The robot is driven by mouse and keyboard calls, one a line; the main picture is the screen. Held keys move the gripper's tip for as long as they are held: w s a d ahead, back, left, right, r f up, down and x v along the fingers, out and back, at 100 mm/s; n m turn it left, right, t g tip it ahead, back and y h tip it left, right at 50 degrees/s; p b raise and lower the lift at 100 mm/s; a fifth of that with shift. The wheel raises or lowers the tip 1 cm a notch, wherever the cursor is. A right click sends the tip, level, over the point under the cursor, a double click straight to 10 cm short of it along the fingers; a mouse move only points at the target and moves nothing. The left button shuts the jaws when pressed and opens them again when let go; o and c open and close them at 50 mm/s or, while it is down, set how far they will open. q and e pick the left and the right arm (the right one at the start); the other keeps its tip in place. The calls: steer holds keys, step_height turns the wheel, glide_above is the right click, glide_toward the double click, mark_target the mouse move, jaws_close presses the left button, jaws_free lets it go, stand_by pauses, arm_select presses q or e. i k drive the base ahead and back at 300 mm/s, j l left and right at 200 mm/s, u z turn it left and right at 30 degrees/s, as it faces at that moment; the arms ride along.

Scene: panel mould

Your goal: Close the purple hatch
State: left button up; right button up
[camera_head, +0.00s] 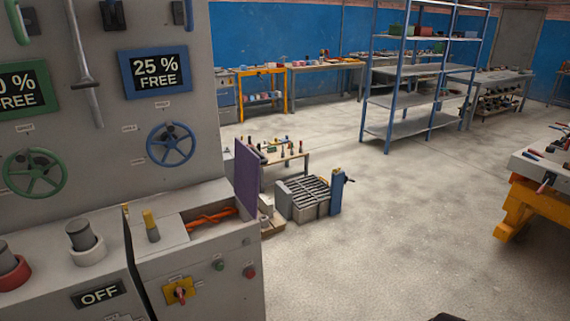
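The purple hatch (246,178) stands open and upright at the right end of the grey machine panel. It is seen nearly edge-on, beside an open recess with an orange object (210,219) inside. The recess is in the top of the lower grey cabinet (205,262). The hinge of the hatch cannot be made out. Neither of my grippers is in view. A small dark shape at the bottom edge is too cut off to identify.
A yellow-topped lever (151,225) stands left of the recess. Blue (170,145) and green (35,174) handwheels are on the upper panel.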

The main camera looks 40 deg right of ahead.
mark_target(248, 162)
steer(key=l, duration=1.35)
steer(key=k+l, duration=0.15)
steer(key=l, duration=1.15)
